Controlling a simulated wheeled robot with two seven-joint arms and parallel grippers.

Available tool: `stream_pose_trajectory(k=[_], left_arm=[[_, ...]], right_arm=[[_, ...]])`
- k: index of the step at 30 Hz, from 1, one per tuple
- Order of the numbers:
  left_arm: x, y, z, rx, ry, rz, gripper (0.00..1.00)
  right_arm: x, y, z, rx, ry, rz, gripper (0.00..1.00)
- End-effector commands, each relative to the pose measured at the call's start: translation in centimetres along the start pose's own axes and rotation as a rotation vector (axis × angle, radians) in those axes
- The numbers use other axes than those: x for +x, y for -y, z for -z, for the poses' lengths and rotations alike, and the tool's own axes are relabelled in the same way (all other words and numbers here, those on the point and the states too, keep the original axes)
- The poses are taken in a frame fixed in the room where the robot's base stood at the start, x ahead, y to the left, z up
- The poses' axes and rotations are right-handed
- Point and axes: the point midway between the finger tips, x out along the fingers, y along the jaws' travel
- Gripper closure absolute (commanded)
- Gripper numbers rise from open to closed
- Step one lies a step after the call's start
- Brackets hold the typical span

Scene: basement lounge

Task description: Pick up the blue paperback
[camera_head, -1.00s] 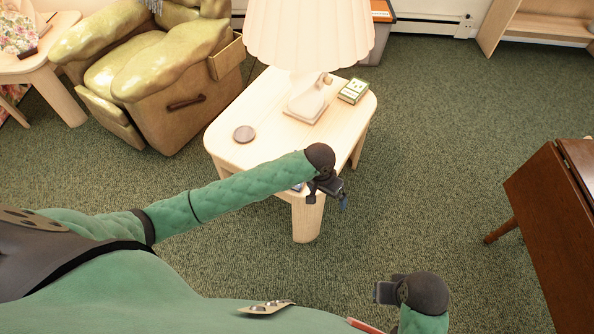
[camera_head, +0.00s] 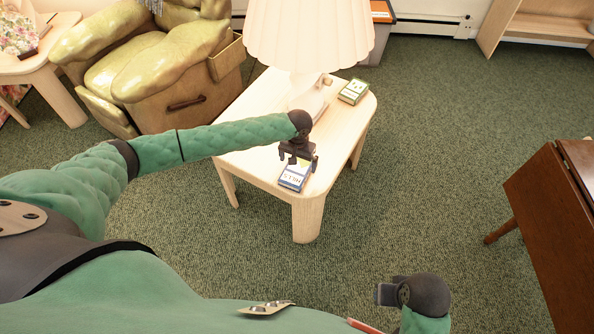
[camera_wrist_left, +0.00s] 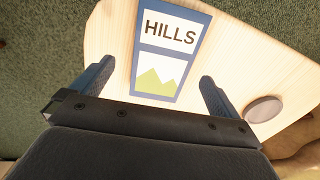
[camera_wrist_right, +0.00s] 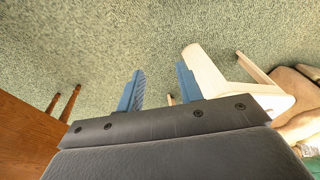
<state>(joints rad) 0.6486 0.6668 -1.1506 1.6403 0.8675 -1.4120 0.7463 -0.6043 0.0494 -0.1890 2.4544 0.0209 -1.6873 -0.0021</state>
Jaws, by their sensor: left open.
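The blue paperback (camera_head: 294,176) lies flat near the front edge of the pale wooden side table (camera_head: 262,166). In the left wrist view the paperback (camera_wrist_left: 171,50) shows a blue cover with the word HILLS and a green mountain picture. My left gripper (camera_head: 299,163) is above the book's far end, open and empty. In the left wrist view its two blue fingers (camera_wrist_left: 157,84) stand apart, one to each side of the book, with gaps between. My right gripper (camera_head: 384,293) is off to the lower right, away from the table. Its fingers (camera_wrist_right: 157,88) are apart with nothing between them.
A lamp (camera_head: 309,40) and a green-covered book (camera_head: 353,91) stand farther back on the table. A round brown coaster (camera_wrist_left: 263,109) lies beside the paperback. A dark wooden table (camera_head: 557,205) is at the right. Green carpet is clear between.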

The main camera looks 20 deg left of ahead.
Motion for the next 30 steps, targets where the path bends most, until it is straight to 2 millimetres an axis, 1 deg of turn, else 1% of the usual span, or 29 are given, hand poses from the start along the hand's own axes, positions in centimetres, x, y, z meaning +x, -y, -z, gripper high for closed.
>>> stream_pose_trajectory(k=[4, 5, 6, 7, 12, 15, 21, 22, 26, 27, 29, 30], left_arm=[[1.4, 0.3, 0.2, -0.001, 0.0, 0.001, 0.0], [1.7, 0.3, 0.2, -0.001, 0.0, 0.0, 0.0], [2.1, 0.4, 0.3, -0.001, 0.0, 0.0, 0.0], [2.5, 0.5, 0.3, -0.001, 0.0, 0.001, 0.0], [4.4, 0.5, 0.3, 0.0, 0.0, -0.001, 0.0], [4.9, 0.5, 0.3, 0.0, -0.001, 0.0, 0.0], [5.0, 0.5, 0.3, 0.001, -0.001, 0.0, 0.0], [5.0, 0.5, 0.3, 0.001, -0.001, 0.0, 0.02], [5.0, 0.5, 0.3, 0.001, -0.001, -0.001, 0.28], [5.0, 0.5, 0.3, 0.001, -0.001, -0.001, 0.35], [5.0, 0.5, 0.3, 0.001, -0.001, -0.001, 0.47], [4.9, 0.5, 0.3, 0.001, -0.001, -0.001, 0.48]], right_arm=[[-0.6, -0.2, 0.0, 0.004, 0.01, -0.007, 0.64], [0.0, -0.4, 0.0, 0.005, 0.015, -0.009, 0.64], [1.3, -0.5, 0.1, 0.005, 0.02, -0.011, 0.64], [1.9, -0.5, 0.2, 0.005, 0.021, -0.011, 0.64], [3.6, -0.6, 0.3, 0.005, 0.021, -0.012, 0.64], [4.0, -0.7, 0.3, 0.005, 0.021, -0.012, 0.64], [4.0, -0.6, 0.3, 0.005, 0.02, -0.012, 0.64], [4.0, -0.6, 0.3, 0.005, 0.02, -0.012, 0.64], [4.0, -0.6, 0.3, 0.005, 0.02, -0.012, 0.64], [4.0, -0.6, 0.3, 0.005, 0.02, -0.012, 0.64], [4.0, -0.6, 0.3, 0.005, 0.019, -0.011, 0.64], [3.9, -0.6, 0.4, 0.005, 0.019, -0.011, 0.64]])
